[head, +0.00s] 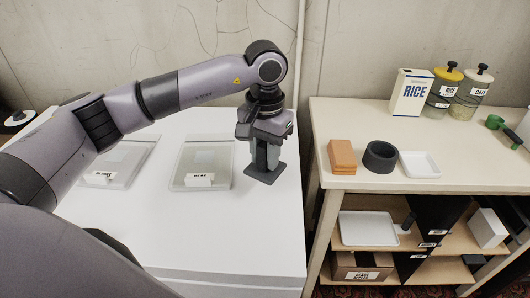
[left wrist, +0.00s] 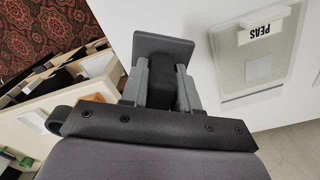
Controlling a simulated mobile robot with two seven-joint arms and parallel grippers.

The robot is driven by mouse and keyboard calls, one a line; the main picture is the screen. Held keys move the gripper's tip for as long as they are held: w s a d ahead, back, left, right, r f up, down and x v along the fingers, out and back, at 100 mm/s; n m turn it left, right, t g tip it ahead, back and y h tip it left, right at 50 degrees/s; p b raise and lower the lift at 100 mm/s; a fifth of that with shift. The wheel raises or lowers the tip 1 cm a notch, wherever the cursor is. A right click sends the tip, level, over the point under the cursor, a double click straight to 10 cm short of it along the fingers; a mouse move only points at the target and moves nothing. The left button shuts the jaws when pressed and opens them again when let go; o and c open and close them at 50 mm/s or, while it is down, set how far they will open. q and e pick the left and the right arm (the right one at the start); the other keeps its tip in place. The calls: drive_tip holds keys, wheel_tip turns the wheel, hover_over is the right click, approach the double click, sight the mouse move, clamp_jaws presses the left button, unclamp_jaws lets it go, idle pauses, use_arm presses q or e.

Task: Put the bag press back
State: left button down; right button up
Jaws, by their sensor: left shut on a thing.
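The bag press is a dark grey tool with a flat square plate (head: 265,173) and a dark upright handle. My left gripper (head: 266,150) is shut on the handle from above, near the right edge of the white top. In the left wrist view the two fingers (left wrist: 162,85) clasp the dark handle, and the plate (left wrist: 163,46) shows beyond them. I cannot tell whether the plate touches the white top or hangs just above it. The fingers and arm hide most of the handle. My right gripper is not in view.
Two flat clear bags with white labels lie on the white top (head: 200,245); one, labelled PEAS (head: 203,155), is left of the press. Right, across a gap, a counter (head: 450,180) holds a rice box (head: 410,93), jars, orange blocks (head: 342,156), a black ring (head: 380,157) and a white tray (head: 420,164).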

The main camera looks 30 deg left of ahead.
sight(265, 173)
use_arm(q)
wheel_tip(265, 173, down, 6)
drive_tip(key=b, duration=0.4)
drive_tip(key=shift+r, duration=0.2)
drive_tip(key=shift+f+b, duration=0.3)
drive_tip(key=shift+b, duration=0.2)
drive_tip(key=shift+f, duration=0.2)
drive_tip(key=shift+f+b, duration=0.1)
drive_tip(key=shift+b, duration=0.2)
drive_tip(key=shift+f+b, duration=0.35)
drive_tip(key=shift+f, duration=0.05)
drive_tip(key=shift+c, duration=2.2)
unclamp_jaws()
